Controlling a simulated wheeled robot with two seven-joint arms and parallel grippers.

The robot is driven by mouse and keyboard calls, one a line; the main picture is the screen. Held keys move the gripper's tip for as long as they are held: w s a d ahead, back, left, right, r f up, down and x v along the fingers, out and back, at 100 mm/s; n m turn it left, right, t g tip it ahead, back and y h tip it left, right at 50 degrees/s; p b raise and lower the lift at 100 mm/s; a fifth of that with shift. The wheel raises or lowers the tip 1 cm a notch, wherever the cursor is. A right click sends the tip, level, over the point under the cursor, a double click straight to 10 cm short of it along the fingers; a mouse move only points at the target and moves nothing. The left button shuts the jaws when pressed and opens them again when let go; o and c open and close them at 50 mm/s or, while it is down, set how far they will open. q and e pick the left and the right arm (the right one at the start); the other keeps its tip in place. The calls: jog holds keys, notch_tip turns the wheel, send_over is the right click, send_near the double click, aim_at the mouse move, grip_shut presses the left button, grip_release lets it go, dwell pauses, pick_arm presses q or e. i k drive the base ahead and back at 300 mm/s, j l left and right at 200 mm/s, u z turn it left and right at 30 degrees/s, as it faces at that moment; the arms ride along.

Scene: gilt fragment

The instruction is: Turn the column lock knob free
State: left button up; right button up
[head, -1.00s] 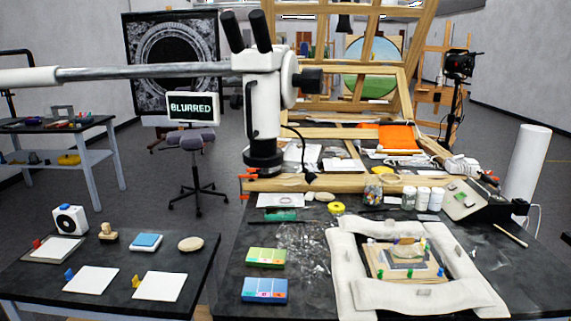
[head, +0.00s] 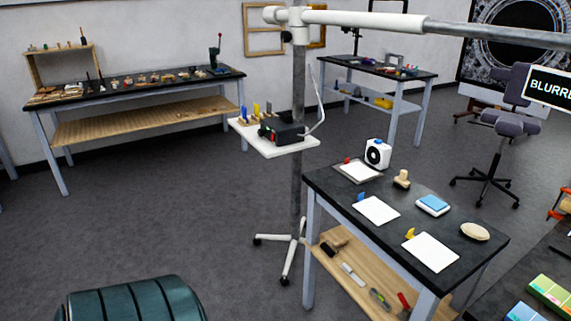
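A grey vertical column (head: 297,200) stands on a white castered base (head: 278,241), left of the near small table. A white collar (head: 297,18) at its top joins it to a horizontal boom (head: 365,19) that runs out to the right. A small dark knob (head: 287,36) sits on the left side of the collar. I cannot tell whether it is tight or loose. Neither of my grippers is in view.
A white shelf (head: 266,148) with a black box (head: 282,130) is on the column. The near black-topped table (head: 395,222) stands right of it. A teal ribbed object (head: 130,302) is at the bottom left. Floor left of the column is clear.

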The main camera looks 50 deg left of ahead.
aim_at(286, 37)
jog(key=u, duration=1.7)
jog(key=i+j, duration=0.6)
jog(key=i, duration=0.2)
jog(key=i+j+z, duration=0.1)
jog(key=i+j, duration=0.5)
jog(key=i, duration=0.2)
jog(key=i+j, duration=0.65)
jog(key=i, duration=0.15)
jog(key=z, duration=0.05)
